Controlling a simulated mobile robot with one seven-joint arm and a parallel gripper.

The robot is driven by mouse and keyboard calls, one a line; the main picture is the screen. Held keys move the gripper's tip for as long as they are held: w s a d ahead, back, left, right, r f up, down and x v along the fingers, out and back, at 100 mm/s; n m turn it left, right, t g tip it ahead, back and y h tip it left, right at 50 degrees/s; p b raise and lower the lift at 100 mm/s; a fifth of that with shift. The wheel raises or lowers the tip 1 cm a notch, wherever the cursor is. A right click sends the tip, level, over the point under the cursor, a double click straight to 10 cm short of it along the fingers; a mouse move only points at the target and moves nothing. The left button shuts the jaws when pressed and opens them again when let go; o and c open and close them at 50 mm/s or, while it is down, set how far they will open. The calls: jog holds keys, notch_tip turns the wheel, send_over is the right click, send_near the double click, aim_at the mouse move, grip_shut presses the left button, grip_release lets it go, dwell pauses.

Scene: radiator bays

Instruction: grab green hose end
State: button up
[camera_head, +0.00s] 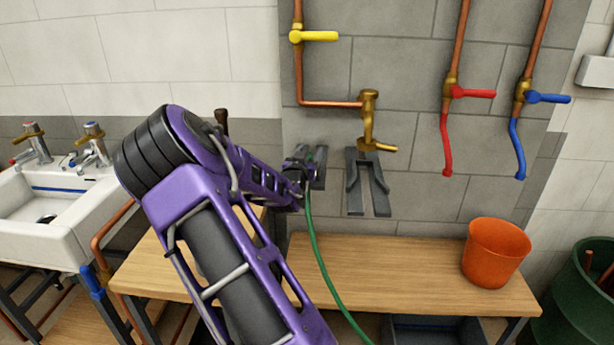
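The green hose (318,250) hangs from a grey wall holder (320,170) and runs down past the front of the bench to the bottom edge. Its upper end is at the holder, mostly hidden by my purple arm's tip. My gripper (302,169) is at that end, right in front of the holder, and overlaps the top of the hose in this view. The fingers are small and dark here. I cannot tell whether they are open, touching the hose or shut on it.
A second grey holder (354,192) hangs empty below a brass tap (372,125). A wooden bench (400,268) stands below, with an orange bucket (495,252) at its right. A white sink (60,215) is at left, a green barrel (585,290) at right.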

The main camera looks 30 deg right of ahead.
grip_shut()
dwell(1.1)
